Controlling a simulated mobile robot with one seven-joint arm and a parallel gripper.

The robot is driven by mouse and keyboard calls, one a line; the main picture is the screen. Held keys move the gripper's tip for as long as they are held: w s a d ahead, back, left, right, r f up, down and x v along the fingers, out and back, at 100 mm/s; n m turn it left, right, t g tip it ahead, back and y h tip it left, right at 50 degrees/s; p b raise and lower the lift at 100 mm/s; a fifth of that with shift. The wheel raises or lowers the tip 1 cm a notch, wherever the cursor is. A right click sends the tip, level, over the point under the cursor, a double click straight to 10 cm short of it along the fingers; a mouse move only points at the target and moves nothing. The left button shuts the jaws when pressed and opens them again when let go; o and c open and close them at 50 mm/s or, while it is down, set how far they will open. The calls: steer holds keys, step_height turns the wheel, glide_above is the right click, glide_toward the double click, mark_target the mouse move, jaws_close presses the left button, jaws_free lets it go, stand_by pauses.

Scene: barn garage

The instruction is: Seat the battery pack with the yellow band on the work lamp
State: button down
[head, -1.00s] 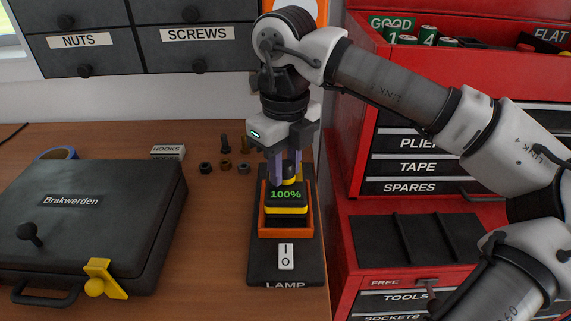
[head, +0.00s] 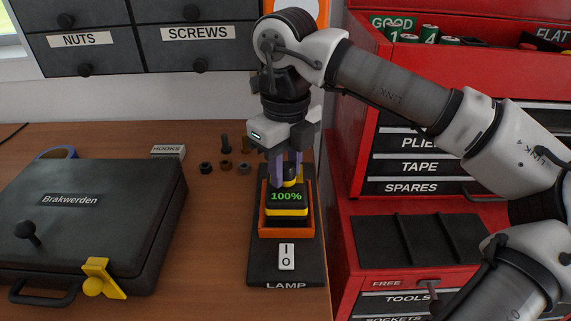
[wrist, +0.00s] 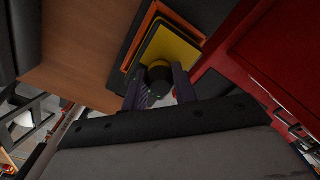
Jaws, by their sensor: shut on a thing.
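The battery pack (head: 287,205) is dark with a yellow band and a green "100%" readout. It sits upright in the orange-rimmed socket (head: 287,233) of the black work lamp base (head: 259,277), marked "LAMP" with an I/O switch (head: 286,256). My gripper (head: 287,180) points down over the pack, its purple fingers shut on the knob at the pack's top. In the wrist view, the fingers (wrist: 161,90) stand either side of the dark knob, with the pack's yellow top (wrist: 174,50) beyond. How deep the pack sits inside the socket is hidden.
A closed dark case (head: 90,215) with a yellow latch lies at the left of the bench. Several nuts and bolts (head: 225,160) and a hooks box (head: 168,152) stand behind. A red tool chest (head: 350,260) is close on the right.

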steer(key=shift+f+b, duration=0.8)
steer(key=shift+f, duration=0.3)
steer(key=shift+f+b, duration=0.4)
steer(key=shift+b, duration=0.15)
stand_by(0.7)
steer(key=c, duration=1)
jaws_free()
steer(key=shift+c, duration=0.2)
steer(key=shift+o, duration=0.5)
steer(key=o, duration=0.5)
steer(key=shift+r, duration=0.15)
steer(key=shift+r+p, duration=3.05)
steer(key=shift+r, duration=1.35)
steer(key=shift+r, duration=0.1)
